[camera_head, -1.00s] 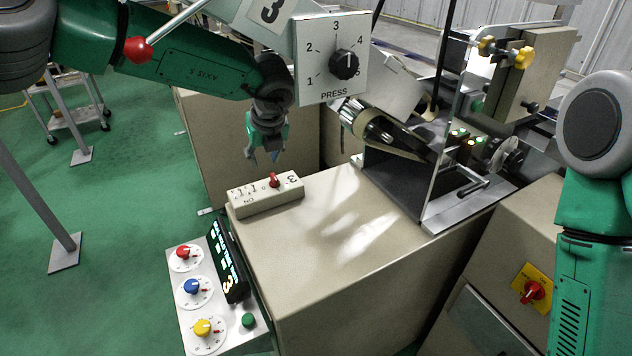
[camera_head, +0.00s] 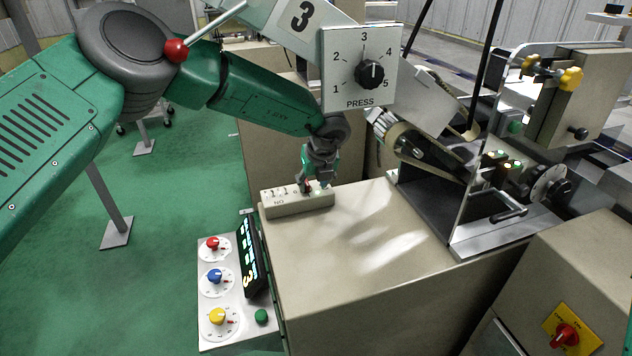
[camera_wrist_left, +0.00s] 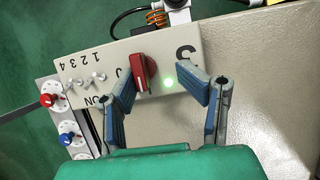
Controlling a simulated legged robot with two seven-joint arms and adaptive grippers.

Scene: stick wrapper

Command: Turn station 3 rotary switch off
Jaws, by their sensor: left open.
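The station 3 switch box (camera_head: 285,206) is a beige block on top of the beige cabinet. My left gripper (camera_head: 318,182) is over the box in the head view and hides most of the knob. In the left wrist view my left gripper (camera_wrist_left: 155,80) is open, with one blue finger on each side of the knob and lamp. The left finger is close to the knob; I cannot tell whether it touches. My right gripper is out of view.
A panel with red, blue and yellow dials (camera_head: 217,276) hangs at the cabinet's left side. The PRESS selector (camera_head: 370,73) stands above the gripper. A belt machine (camera_head: 430,150) is at the right. The cabinet top (camera_head: 350,245) is mostly clear.

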